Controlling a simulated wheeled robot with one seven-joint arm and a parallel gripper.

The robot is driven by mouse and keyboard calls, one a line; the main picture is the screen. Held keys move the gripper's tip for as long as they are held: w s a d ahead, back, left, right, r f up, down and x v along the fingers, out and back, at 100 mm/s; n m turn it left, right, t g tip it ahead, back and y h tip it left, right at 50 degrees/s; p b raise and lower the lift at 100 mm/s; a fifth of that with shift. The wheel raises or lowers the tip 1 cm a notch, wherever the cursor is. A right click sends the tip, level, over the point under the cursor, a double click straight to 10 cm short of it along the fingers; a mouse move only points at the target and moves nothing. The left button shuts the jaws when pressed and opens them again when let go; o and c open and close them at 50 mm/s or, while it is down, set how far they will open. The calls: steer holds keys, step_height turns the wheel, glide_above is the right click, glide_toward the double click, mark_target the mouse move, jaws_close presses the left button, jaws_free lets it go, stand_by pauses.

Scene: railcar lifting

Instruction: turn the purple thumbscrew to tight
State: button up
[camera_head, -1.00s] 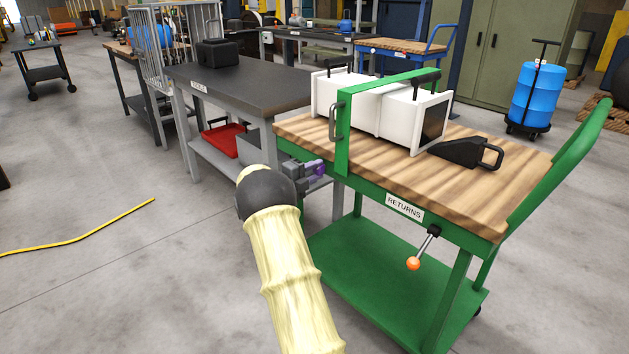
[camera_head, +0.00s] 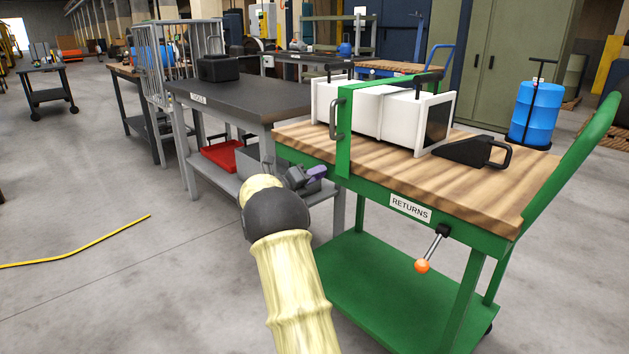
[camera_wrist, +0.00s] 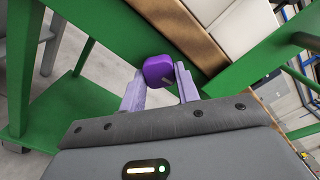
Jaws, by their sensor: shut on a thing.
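The purple thumbscrew (camera_wrist: 158,70) is at the edge of the green cart (camera_wrist: 84,97), below its wooden top. In the wrist view it sits between the two pale purple fingers of my gripper (camera_wrist: 160,85), which is shut on it. The wrist view is tilted. A short light mark shows on the thumbscrew's face. In the head view my gripper (camera_head: 312,174) is at the cart's left front corner, and the thumbscrew is hard to tell from the fingers there. How far the thumbscrew is turned cannot be told.
A green strap (camera_head: 343,135) crosses a white box-shaped unit (camera_head: 365,108) on the cart. A black wedge with a handle (camera_head: 466,151) lies beside it. A lever with an orange knob (camera_head: 422,266) hangs at the cart's front. A dark grey table (camera_head: 245,92) stands to the left.

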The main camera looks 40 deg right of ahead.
steer(key=shift+f, duration=0.15)
steer(key=o, duration=1)
steer(key=shift+c, duration=0.2)
steer(key=s+a+p, duration=0.1)
steer(key=a+p, duration=0.4)
steer(key=a, duration=1.2)
steer(key=shift+s+a+p, duration=0.15)
steer(key=shift+a+p, duration=0.1)
steer(key=shift+p, duration=0.05)
